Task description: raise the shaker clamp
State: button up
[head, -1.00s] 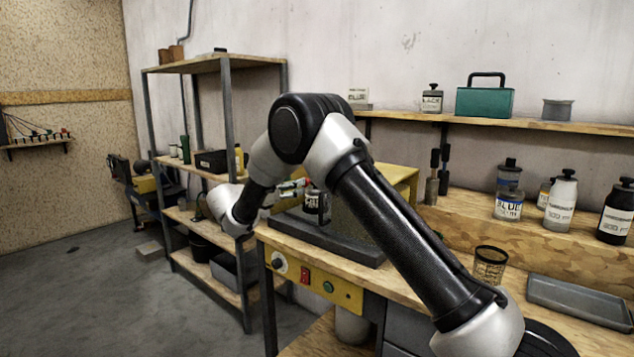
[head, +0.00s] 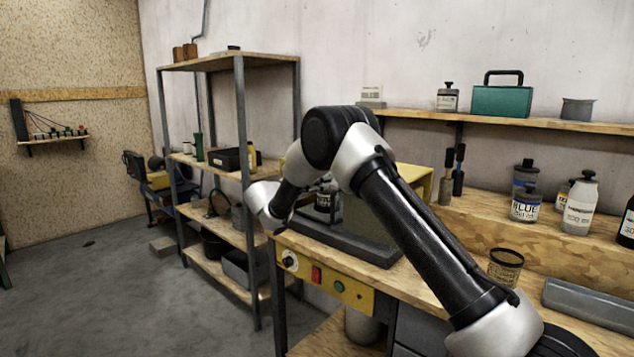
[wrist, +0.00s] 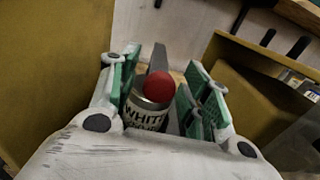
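The paint shaker stands on the bench, with a dark grey base (head: 352,246) and a yellow body (head: 415,181). A can labelled WHITE (wrist: 146,117) sits in it; part of this can shows behind my arm in the head view (head: 322,203). A red ball knob (wrist: 158,86), apparently the clamp's handle, shows just above the can in the wrist view, in front of a grey bar (wrist: 157,61). My gripper (wrist: 175,78) is open, its green-padded fingers to the left and right of the knob. Contact with the knob cannot be told. My arm hides the fingers in the head view.
A yellow control panel (head: 325,282) with a dial and buttons is on the bench front. A mesh cup (head: 505,268) and a grey tray (head: 590,305) lie to the right. A shelf rack (head: 240,160) stands left. Yellow panels flank the fingers in the wrist view.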

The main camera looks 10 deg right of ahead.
grip_shut()
jog(key=shift+r, duration=0.1)
